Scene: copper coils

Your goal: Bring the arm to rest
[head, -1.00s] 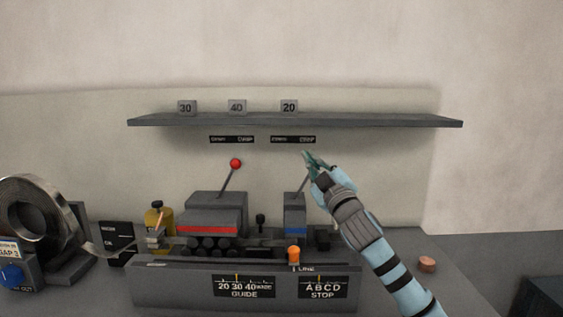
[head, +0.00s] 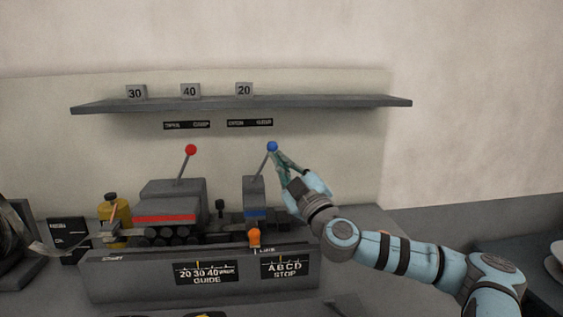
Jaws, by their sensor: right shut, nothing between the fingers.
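My right arm (head: 408,256) comes in from the lower right. My right gripper (head: 279,156) is shut and empty, its fingertips pointing up and left. In the picture the tips lie just below and right of the blue lever knob (head: 272,147); I cannot tell whether they touch it. The lever leans up and right from its grey block with a blue band (head: 255,213). The red-knobbed lever (head: 191,150) stands to the left on a block with a red band (head: 165,219). My left gripper is not in view.
A shelf (head: 330,103) with blocks marked 30 (head: 135,92), 40 (head: 190,91) and 20 (head: 244,89) hangs above. A front panel (head: 130,279) carries GUIDE and STOP scales. A yellow bottle (head: 113,209) stands left. Wall space at the upper right is clear.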

